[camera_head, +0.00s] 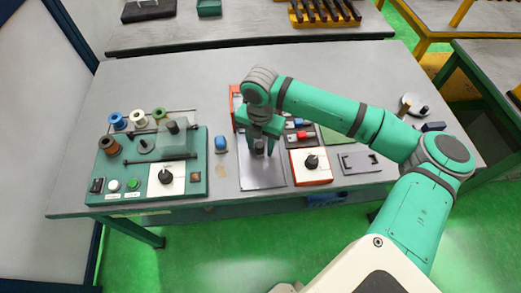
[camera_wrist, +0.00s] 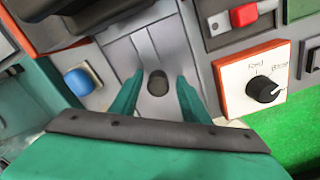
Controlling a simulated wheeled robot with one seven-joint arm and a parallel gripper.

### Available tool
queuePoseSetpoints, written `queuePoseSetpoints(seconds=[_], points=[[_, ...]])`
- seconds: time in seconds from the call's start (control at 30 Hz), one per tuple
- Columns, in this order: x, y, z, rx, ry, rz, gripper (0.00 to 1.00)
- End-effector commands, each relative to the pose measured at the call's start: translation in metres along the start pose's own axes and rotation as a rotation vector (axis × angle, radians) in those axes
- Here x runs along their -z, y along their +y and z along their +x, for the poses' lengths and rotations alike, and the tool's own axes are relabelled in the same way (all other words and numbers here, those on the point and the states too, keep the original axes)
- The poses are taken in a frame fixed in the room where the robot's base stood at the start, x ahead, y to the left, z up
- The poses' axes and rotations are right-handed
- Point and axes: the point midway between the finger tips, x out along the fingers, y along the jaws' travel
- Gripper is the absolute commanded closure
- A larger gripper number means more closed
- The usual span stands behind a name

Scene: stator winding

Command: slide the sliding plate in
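The sliding plate (camera_head: 262,175) is a flat grey metal plate near the front middle of the table. It also shows in the wrist view (camera_wrist: 145,50), with a dark round knob (camera_wrist: 157,83) on it. My gripper (camera_head: 260,147) is over the knob end of the plate, pointing down. In the wrist view my gripper's two green fingers (camera_wrist: 159,77) stand apart, one on each side of the knob, with gaps between. The gripper is open and holds nothing. Whether the fingertips reach down to the knob's height is hard to tell.
A green winding machine (camera_head: 148,192) with spools stands at the left. A blue-topped button (camera_head: 221,144) is left of the plate. An orange-edged dial box (camera_head: 311,167) and a grey panel (camera_head: 360,162) are to the right. The table's front edge is close.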

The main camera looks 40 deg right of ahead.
Motion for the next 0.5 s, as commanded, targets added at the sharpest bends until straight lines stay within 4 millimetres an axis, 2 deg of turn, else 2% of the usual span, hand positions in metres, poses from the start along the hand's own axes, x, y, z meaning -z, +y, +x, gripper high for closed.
queuePoseSetpoints(seconds=[0.17, 0.5], points=[[0.001, 0.001, -0.001, -0.002, 0.001, -0.002, 0.58], [0.001, 0.001, -0.023, -0.004, 0.001, -0.002, 0.58]])
